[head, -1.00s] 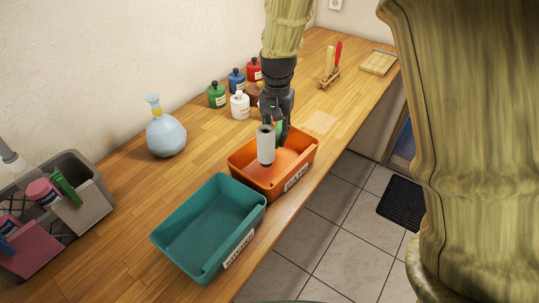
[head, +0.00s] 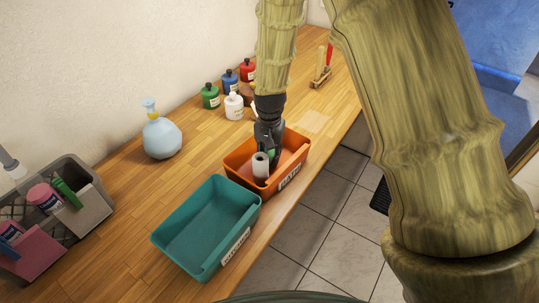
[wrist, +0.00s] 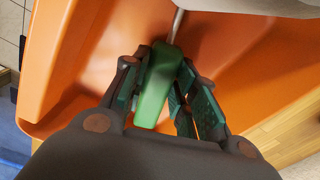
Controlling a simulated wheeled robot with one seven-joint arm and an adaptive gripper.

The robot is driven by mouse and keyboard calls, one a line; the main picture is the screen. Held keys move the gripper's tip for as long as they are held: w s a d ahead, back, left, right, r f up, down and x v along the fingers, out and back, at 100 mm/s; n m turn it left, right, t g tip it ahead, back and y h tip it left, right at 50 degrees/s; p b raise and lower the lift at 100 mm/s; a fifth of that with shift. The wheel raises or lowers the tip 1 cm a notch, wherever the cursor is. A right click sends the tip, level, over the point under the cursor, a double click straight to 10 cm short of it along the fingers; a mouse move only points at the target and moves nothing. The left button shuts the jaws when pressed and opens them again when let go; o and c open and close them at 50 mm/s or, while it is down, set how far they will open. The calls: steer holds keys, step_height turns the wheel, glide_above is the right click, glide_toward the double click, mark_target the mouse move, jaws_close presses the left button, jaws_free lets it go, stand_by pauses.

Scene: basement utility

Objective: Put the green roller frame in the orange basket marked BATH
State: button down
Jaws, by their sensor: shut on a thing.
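The green roller frame shows its green handle (wrist: 157,88) between the fingers in the wrist view. Its pale roller sleeve (head: 260,166) stands upright in the head view, inside the outline of the orange basket (head: 236,162) marked BATH. My gripper (wrist: 165,92) is shut on the green handle. In the head view my gripper (head: 270,150) is low over the orange basket, and it hides much of the handle. In the wrist view the orange basket's wall (wrist: 75,50) surrounds the fingers. I cannot tell whether the roller touches the basket floor.
A teal basket (head: 185,215) stands next to the orange one, nearer me. A pale blue bottle (head: 161,138), several small paint bottles (head: 234,107) and a grey caddy (head: 90,205) are on the wooden bench (head: 130,215). A brush holder (head: 319,78) stands farther back.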

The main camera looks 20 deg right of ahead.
mark_target(270, 157)
steer(key=shift+s+f, duration=0.1)
steer(key=shift+f, duration=0.25)
steer(key=c, duration=1.1)
jaws_free()
steer(key=shift+f, duration=0.1)
steer(key=shift+r+b, duration=2.05)
steer(key=shift+r, duration=4.1)
